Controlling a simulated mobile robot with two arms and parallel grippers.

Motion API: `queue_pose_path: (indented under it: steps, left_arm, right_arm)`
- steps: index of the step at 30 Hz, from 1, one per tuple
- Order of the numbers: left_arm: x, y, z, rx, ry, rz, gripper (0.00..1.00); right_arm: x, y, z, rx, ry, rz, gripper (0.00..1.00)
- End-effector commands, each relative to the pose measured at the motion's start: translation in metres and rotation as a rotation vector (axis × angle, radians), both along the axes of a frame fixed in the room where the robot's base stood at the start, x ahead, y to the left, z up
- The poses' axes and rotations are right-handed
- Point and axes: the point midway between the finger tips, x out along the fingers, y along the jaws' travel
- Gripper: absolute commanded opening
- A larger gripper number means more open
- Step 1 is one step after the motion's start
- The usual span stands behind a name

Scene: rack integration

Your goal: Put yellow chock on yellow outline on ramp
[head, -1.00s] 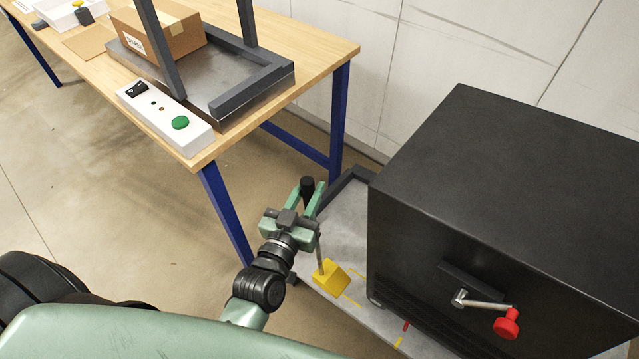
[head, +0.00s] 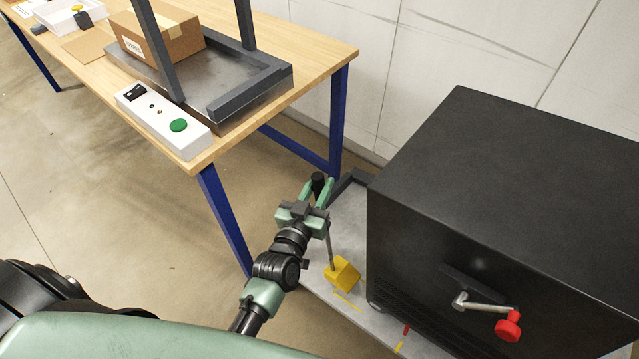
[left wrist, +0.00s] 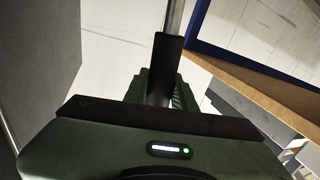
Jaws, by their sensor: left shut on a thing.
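The yellow chock (head: 343,273) hangs at the lower end of a thin grey rod with a black grip (head: 318,181) on top. My left gripper (head: 317,190) is shut on that black grip, which also shows between the fingers in the left wrist view (left wrist: 165,62). The chock is over the grey ramp (head: 347,216), close to the left side of the black cabinet. I cannot tell whether it touches the ramp. Yellow outline marks (head: 347,301) show on the ramp just below the chock in the picture. The chock looks slightly tilted. My right gripper is not in view.
The black cabinet (head: 500,190) stands on the ramp, with a red-knobbed crank (head: 507,325) on its front. A wooden workbench (head: 330,52) with blue legs stands left of the ramp, carrying a box (head: 165,38) and a control panel (head: 160,118).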

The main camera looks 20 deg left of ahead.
Motion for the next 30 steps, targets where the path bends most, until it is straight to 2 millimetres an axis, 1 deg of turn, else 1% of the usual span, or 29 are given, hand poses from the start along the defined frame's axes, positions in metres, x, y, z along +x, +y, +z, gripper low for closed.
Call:
queue_pose_path:
  steps: [1, 12, 14, 21, 30]
  left_arm:
    - [0.0, -0.002, -0.003, -0.005, -0.007, 0.001, 0.0]
    - [-0.004, -0.014, -0.033, -0.006, -0.007, 0.001, 0.0]
    - [-0.006, -0.019, -0.029, -0.008, -0.006, 0.002, 0.0]
    - [-0.013, -0.038, -0.03, -0.008, -0.007, 0.001, 0.0]
    - [-0.017, -0.05, -0.031, -0.005, -0.008, 0.002, 0.0]
  right_arm:
    - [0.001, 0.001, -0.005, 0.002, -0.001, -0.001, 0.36]
    - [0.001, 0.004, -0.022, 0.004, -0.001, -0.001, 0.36]
    - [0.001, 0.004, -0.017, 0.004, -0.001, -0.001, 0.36]
    - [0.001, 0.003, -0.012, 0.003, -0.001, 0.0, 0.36]
    - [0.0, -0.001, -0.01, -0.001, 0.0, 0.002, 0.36]
